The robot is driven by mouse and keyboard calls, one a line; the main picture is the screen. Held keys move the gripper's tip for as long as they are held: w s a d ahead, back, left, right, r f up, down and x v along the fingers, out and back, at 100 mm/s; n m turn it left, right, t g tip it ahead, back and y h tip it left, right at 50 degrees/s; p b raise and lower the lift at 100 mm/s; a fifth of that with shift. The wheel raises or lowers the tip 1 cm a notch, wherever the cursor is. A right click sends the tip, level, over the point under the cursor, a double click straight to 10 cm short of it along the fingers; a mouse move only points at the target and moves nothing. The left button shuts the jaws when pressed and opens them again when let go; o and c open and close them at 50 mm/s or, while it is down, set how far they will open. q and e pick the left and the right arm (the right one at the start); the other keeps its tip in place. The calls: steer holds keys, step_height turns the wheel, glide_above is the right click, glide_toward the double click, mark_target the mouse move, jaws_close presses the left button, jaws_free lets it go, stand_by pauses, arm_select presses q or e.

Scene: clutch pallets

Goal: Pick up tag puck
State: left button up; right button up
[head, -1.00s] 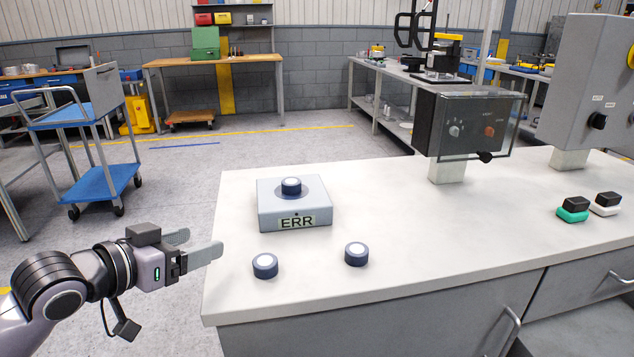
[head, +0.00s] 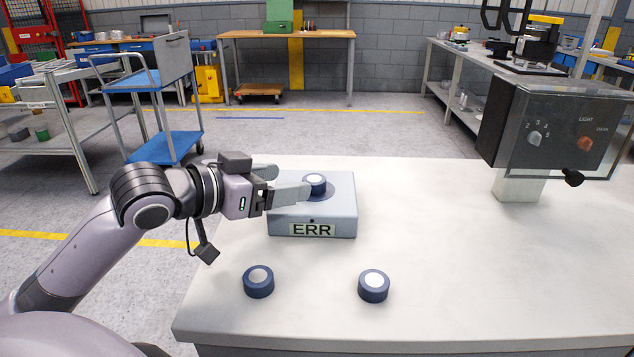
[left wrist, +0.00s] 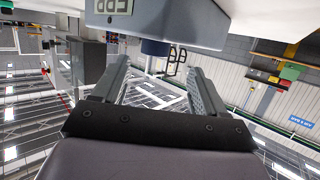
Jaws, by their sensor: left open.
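Three dark blue tag pucks with pale round tops show in the head view. One puck (head: 315,183) stands on the grey box (head: 335,215) labelled ERR. The other two, a left puck (head: 258,282) and a right puck (head: 374,286), stand on the white counter in front of the box. My left gripper (head: 293,180) is open, with its fingers pointing right at the puck on the box. In the left wrist view this puck (left wrist: 155,47) appears just beyond the gap between the open fingers (left wrist: 158,66). I cannot tell whether they touch it. My right gripper is out of view.
The white counter (head: 440,240) is clear around the two front pucks. A control panel (head: 560,125) on a pale post stands at the right. A blue cart (head: 150,85) and a wooden bench (head: 290,36) stand on the floor behind.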

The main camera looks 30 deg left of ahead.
mark_target(316, 177)
arm_select(q)
steer(key=shift+d+x, duration=0.2)
steer(key=shift+x, duration=0.8)
steer(key=shift+d+x, duration=0.2)
steer(key=shift+x, duration=0.85)
steer(key=shift+w+d+f, duration=0.1)
steer(key=shift+w+d, duration=0.05)
steer(key=shift+w, duration=0.45)
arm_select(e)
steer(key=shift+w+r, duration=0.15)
arm_select(q)
steer(key=c, duration=1.2)
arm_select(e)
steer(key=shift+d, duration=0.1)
arm_select(q)
step_height(316, 177, up, 20)
steer(key=p, duration=0.6)
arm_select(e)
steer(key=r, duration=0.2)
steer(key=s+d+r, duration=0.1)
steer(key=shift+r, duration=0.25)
